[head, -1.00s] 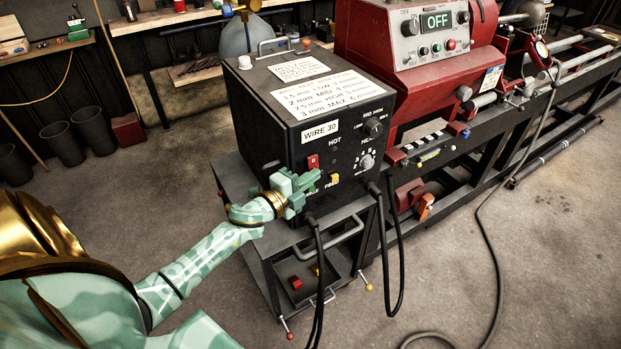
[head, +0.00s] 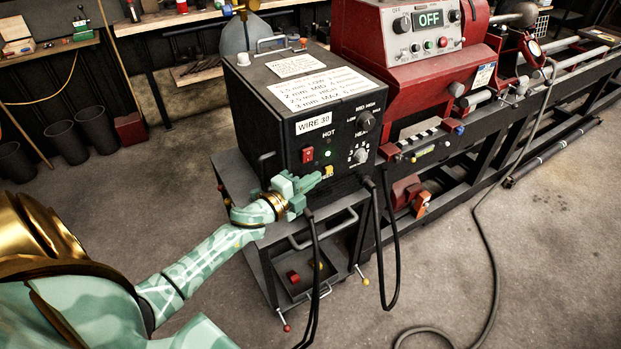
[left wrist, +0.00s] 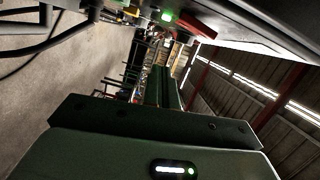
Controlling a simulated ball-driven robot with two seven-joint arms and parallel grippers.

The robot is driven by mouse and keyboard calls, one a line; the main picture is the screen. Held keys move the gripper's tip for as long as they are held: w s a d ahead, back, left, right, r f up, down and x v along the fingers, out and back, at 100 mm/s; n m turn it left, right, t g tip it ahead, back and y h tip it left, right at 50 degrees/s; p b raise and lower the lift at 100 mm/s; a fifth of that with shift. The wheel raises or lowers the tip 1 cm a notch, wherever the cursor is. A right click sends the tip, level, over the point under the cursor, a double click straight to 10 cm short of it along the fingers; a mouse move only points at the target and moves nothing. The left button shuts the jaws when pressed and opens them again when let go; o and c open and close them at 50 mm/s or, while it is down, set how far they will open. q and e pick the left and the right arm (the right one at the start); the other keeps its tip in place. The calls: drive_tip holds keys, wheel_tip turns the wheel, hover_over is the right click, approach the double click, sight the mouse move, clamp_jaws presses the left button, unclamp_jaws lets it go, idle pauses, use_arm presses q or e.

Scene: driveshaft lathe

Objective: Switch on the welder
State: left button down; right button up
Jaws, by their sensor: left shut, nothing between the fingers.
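A yellow button (head: 328,170) sits below the light. My left gripper (head: 318,178) is shut and empty, just in front of the panel below the red switch. My right gripper is not in view.
A red lathe (head: 405,45) with a display reading OFF stands behind and to the right. Black cables (head: 375,240) hang from the welder's front. A cart handle (head: 325,232) juts out below the panel. Open concrete floor lies at the right front.

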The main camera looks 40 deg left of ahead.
use_arm(q)
drive_tip(key=s+a, duration=0.2)
drive_tip(key=s, duration=0.7)
drive_tip(key=shift+f+p, duration=0.25)
drive_tip(key=shift+p, duration=0.1)
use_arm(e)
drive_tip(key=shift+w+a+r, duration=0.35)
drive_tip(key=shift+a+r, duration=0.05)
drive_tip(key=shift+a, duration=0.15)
use_arm(q)
drive_tip(key=shift+s, duration=0.1)
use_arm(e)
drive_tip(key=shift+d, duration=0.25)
